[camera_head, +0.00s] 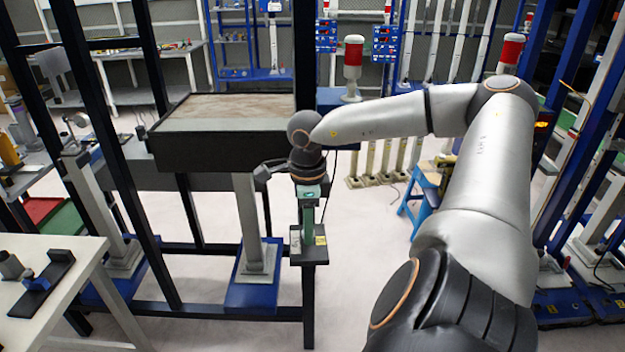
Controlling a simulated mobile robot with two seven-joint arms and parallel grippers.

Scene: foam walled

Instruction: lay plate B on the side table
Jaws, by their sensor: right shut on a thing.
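My right arm reaches in from the right, and my right gripper (308,188) points down near the middle of the view. It is shut on a narrow green and grey piece (308,214), which looks like plate B, though no letter can be read. The piece hangs upright just above or against the small grey top of a black post (308,257); I cannot tell if they touch. A white-topped table (85,262), possibly the side table, stands at the lower left, apart from the gripper. My left gripper is not in view.
A black-walled box (222,150) with a brown-grey top stands left of my gripper. Black frame posts (110,130) rise between it and the white table. Small dark and blue parts (45,280) lie on that table. A blue stool (422,195) stands behind my arm.

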